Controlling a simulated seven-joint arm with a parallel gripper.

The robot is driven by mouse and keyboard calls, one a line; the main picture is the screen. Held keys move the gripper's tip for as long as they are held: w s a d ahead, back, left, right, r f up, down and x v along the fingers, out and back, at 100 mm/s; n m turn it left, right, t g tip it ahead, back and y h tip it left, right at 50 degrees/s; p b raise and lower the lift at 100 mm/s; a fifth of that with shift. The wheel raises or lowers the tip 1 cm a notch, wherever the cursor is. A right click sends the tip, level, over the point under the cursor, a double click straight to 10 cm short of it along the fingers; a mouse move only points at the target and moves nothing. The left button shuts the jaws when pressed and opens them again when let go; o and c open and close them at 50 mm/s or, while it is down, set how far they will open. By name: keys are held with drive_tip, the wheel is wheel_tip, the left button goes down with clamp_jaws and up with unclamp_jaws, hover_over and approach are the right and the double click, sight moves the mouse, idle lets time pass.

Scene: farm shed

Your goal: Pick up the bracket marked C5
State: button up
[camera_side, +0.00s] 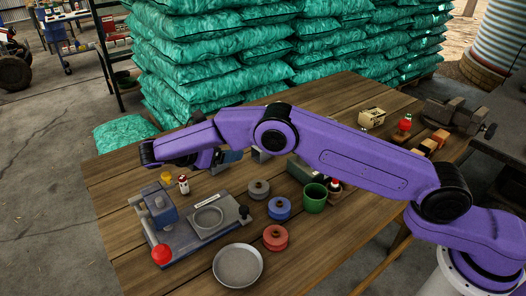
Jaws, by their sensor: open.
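No bracket with a readable C5 mark shows. A blue-grey piece (233,156) and a grey piece (261,156) stand on the wooden table (110,190), partly hidden behind my purple arm; I cannot tell whether either is a bracket. My gripper (218,160) hangs under the far left end of my arm, close to the blue-grey piece. It is mostly hidden by my forearm. It is open, and nothing is seen held in it.
A blue-grey press (160,215) with a red knob stands front left. Spools (279,208), a green mug (315,198), a metal dish (238,266) and a small bottle (184,184) stand nearby. A vise (455,115) sits far right. Green sacks (210,70) are stacked behind.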

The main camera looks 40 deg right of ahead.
drive_tip(key=x, duration=1.5)
drive_tip(key=shift+w+d+f, duration=0.1)
drive_tip(key=shift+d+f, duration=0.05)
drive_tip(key=c, duration=1.2)
